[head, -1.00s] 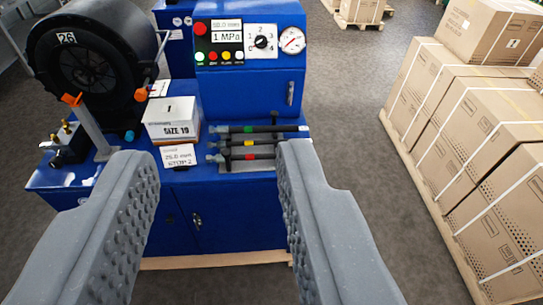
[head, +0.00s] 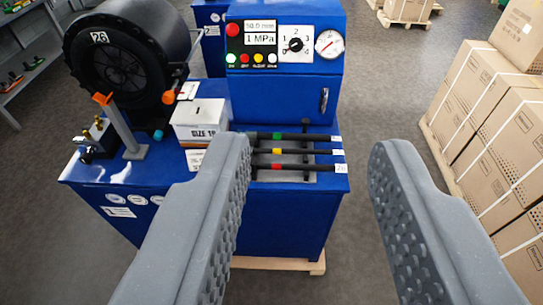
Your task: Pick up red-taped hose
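The red-taped hose (head: 300,167) is a black hose with a red band. It lies across the blue bench top (head: 120,172), nearest the front edge of three parallel hoses. A yellow-taped hose (head: 300,152) and a green-taped hose (head: 300,136) lie behind it. White labels are at their right ends. My gripper (head: 310,160) is open and empty. Its left finger covers the left part of the red-taped hose in the picture; its right finger is to the right of the bench. Both fingers look nearer to the camera than the hoses, apart from them.
A white box marked size 19 (head: 200,120) stands left of the hoses. The black crimper drum (head: 122,65) is at the left. A blue control cabinet (head: 285,95) rises behind the hoses. Strapped cartons (head: 490,130) stand on the right. Floor between bench and cartons is clear.

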